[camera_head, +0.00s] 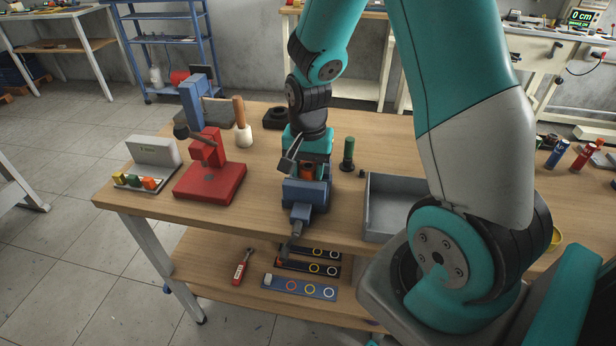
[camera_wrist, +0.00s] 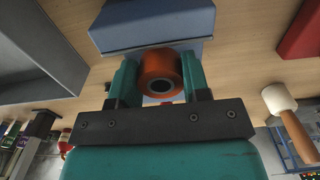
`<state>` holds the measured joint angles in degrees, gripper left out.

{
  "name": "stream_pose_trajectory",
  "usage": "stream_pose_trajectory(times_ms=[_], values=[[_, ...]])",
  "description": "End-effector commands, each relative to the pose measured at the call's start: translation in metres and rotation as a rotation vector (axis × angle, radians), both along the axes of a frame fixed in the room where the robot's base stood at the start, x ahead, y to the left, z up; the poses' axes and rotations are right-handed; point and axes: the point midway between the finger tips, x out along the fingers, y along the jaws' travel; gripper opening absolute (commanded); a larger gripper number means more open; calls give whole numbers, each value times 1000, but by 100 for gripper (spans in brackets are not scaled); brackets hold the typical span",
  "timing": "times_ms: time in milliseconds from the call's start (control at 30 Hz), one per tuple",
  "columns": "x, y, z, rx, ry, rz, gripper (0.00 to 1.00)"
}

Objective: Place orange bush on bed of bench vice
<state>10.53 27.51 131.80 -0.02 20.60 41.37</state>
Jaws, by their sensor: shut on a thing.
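The orange bush (camera_wrist: 160,72) is between the two teal fingers of my gripper (camera_wrist: 160,78) in the wrist view, and the fingers are shut on it. In the head view a small part of the orange bush (camera_head: 307,170) shows under my gripper (camera_head: 306,166). The blue bench vice (camera_head: 303,194) stands on the workbench, and my gripper is at its jaws. In the wrist view the vice (camera_wrist: 150,25) is right beside the bush. I cannot tell whether the bush touches the bed, as the fingers and vice jaw hide its underside.
A red press (camera_head: 210,180) and a mallet (camera_head: 242,130) stand left of the vice. A green post (camera_head: 348,152) stands close on its right, then a grey tray (camera_head: 385,222). Bare bench lies between the press and vice.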

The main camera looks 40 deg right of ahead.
Motion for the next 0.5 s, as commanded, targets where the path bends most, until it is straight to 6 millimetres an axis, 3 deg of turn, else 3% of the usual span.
stream_pose_trajectory(times_ms=[167,500], values=[[-1,0,-24,1,3,0,13],[0,0,-28,0,1,0,13]])
